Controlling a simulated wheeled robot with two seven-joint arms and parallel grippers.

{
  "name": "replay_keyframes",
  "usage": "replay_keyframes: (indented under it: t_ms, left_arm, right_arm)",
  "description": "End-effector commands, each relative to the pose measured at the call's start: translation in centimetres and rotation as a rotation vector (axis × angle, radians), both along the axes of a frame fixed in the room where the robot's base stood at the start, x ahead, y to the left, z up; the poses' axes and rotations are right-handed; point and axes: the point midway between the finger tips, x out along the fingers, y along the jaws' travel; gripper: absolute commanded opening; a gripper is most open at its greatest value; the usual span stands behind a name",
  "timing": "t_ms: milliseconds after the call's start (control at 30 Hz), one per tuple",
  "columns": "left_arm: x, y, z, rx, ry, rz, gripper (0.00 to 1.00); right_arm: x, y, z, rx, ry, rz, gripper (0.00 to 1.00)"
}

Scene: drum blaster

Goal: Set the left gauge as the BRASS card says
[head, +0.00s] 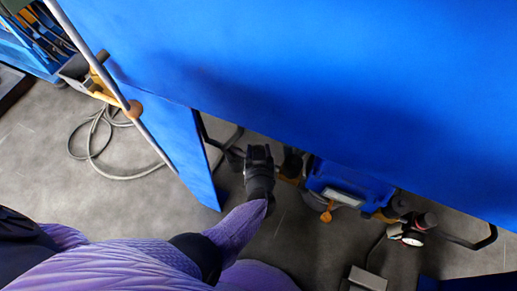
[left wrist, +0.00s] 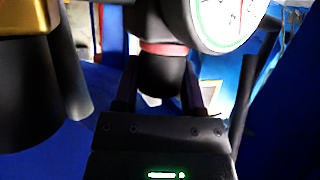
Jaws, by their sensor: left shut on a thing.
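My left gripper (head: 258,158) reaches under the edge of the blue machine (head: 330,70). In the left wrist view its fingers are shut on a dark knob (left wrist: 162,75) with a red ring (left wrist: 163,48). A round gauge (left wrist: 232,14) with a white face and green band sits just above and right of the knob, cut off by the top edge; its reading is unclear. Another gauge (head: 412,239) shows at the right in the head view, its face too small to read. No BRASS card is readable. My right gripper is not in view.
A pale plate (head: 343,197) and an orange tag (head: 326,215) sit on the blue housing right of my left gripper. A grey hose (head: 92,160) lies coiled on the floor at left. A brass-coloured part (left wrist: 25,15) and dark cylinder (left wrist: 28,95) crowd the wrist's left side.

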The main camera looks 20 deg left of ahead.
Motion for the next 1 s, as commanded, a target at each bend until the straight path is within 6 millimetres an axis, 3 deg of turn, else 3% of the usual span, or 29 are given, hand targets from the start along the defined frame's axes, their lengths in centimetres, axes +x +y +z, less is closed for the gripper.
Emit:
replay_keyframes:
  t_ms: [400, 833, 867, 1000]
  left_arm:
    - [0.0, 0.0, -0.1, -0.001, 0.003, 0.130, 0.00]
    - [0.0, 0.0, -0.1, 0.000, 0.001, 0.139, 0.00]
    - [0.0, 0.0, -0.1, -0.001, 0.001, 0.138, 0.57]
    - [0.0, 0.0, -0.1, 0.000, 0.001, 0.139, 0.87]
  right_arm:
    - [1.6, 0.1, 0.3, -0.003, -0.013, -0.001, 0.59]
    - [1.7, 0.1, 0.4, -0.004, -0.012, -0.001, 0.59]
    - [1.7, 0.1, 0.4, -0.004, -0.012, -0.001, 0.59]
    - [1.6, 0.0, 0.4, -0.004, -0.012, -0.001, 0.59]
